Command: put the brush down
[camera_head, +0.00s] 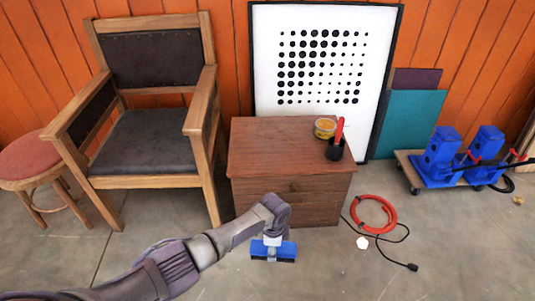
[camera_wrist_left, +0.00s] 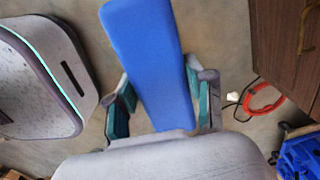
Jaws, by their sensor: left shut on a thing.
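The brush (camera_head: 283,249) has a blue body and dark bristles on its lower edge. It is in front of the wooden cabinet in the head view, below the end of my left arm. In the left wrist view, the long blue brush (camera_wrist_left: 150,50) lies between the two teal-padded fingers of my left gripper (camera_wrist_left: 163,98), which is shut on it. In the head view my left wrist hides most of the gripper. I cannot tell whether the bristles touch the floor. My right gripper is in neither view.
The wooden cabinet (camera_head: 290,190) holds a yellow tub (camera_head: 324,128) and a black cup (camera_head: 334,150) with a red-handled item. A red hose coil (camera_head: 375,214), black cable and white piece (camera_head: 362,243) lie right. A chair (camera_head: 150,140) stands left. Foreground floor is clear.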

